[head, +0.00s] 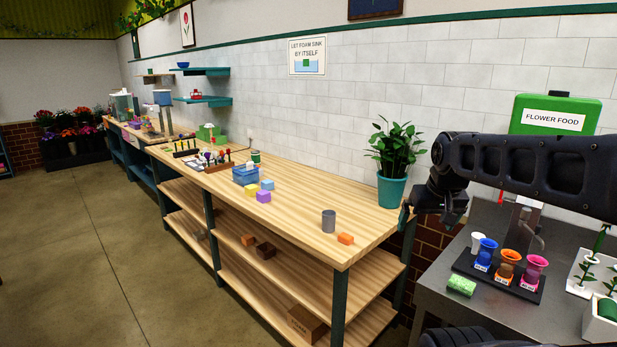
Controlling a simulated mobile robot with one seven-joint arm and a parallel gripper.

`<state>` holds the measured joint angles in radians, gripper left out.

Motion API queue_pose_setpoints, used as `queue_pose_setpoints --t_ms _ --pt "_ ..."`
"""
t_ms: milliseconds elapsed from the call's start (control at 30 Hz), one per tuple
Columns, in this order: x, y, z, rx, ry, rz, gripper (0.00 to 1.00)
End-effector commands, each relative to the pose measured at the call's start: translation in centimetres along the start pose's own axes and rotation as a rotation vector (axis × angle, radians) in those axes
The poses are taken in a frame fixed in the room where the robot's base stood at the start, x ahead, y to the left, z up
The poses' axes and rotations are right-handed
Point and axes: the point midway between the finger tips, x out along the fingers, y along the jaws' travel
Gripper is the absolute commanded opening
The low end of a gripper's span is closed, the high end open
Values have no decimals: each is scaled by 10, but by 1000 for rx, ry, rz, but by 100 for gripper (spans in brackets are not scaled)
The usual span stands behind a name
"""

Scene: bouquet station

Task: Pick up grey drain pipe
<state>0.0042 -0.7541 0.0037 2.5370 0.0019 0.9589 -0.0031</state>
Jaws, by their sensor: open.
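A grey cylinder (328,221), which looks like the grey drain pipe, stands upright near the front right end of the wooden bench top (290,215). A small orange block (345,239) lies close to its right. My gripper (407,216) hangs at the right end of the bench, to the right of the grey cylinder and apart from it. It is open and nothing shows between its fingers; the fingertips are small and dark in this view.
A potted plant (393,165) stands at the bench's back right. A blue bin (245,175) and yellow, purple and blue blocks sit farther left. A grey counter (430,272) at right holds several colored cups and a green roll (461,286). Bench space around the cylinder is mostly clear.

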Motion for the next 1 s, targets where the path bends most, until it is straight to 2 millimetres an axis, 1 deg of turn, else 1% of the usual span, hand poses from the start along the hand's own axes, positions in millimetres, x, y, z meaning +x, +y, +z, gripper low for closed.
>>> queue_pose_setpoints --t_ms 267,300,367,400,533,867,1000 --pt "0 0 0 1 1 -1 100" --pt "0 0 0 1 1 -1 96" --pt "0 0 0 1 1 0 84" --pt "0 0 0 1 1 0 76" --pt "0 0 0 1 1 0 51" --pt "0 2 -2 9 1 3 51" --pt "2 16 -17 55 4 20 51"
